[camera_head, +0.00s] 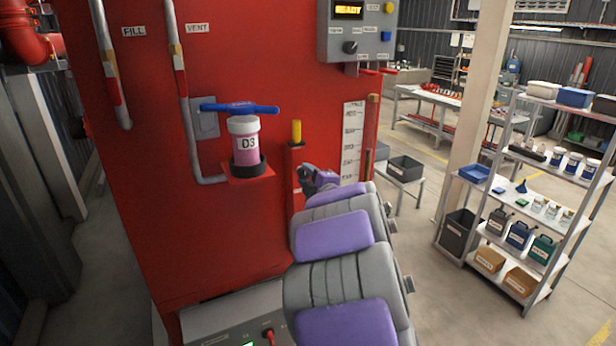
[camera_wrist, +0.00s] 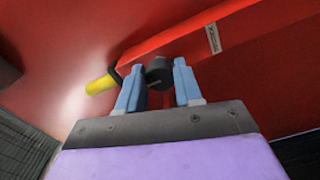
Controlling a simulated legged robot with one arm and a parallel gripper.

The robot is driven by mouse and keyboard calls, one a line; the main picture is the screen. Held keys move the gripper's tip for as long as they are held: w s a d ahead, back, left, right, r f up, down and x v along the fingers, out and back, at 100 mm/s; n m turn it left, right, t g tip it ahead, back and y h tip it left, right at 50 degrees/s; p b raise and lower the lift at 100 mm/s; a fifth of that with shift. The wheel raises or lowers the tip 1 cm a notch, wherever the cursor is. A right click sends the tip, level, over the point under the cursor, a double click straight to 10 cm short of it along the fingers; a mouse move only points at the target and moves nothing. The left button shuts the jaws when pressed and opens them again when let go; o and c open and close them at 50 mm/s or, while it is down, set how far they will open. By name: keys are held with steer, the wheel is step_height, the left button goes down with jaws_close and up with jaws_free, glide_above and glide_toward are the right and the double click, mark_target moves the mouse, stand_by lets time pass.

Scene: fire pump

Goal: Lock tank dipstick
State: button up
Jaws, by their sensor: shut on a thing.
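The tank dipstick shows as a yellow handle (camera_head: 297,131) standing upright at the top of a red housing on the red tank's front. In the wrist view the yellow handle (camera_wrist: 100,86) is at the left, beside a black collar. My gripper (camera_head: 302,172) is at the housing's right side, just below the handle; the arm hides part of the housing. In the wrist view my gripper's blue fingers (camera_wrist: 159,78) are closed around a dark round knob (camera_wrist: 158,69) on the red housing (camera_wrist: 205,50). The knob is hidden in the head view.
A level scale (camera_head: 351,143) and a grey control box (camera_head: 357,30) are to the right.

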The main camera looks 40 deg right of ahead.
steer(key=shift+f, duration=0.25)
steer(key=o, duration=1)
steer(key=shift+w+d, duration=0.15)
steer(key=shift+w, duration=0.05)
steer(key=shift+s+r, duration=0.1)
steer(key=shift+s, duration=0.05)
steer(key=shift+b+v, duration=1.6)
steer(key=shift+v, duration=6.95)
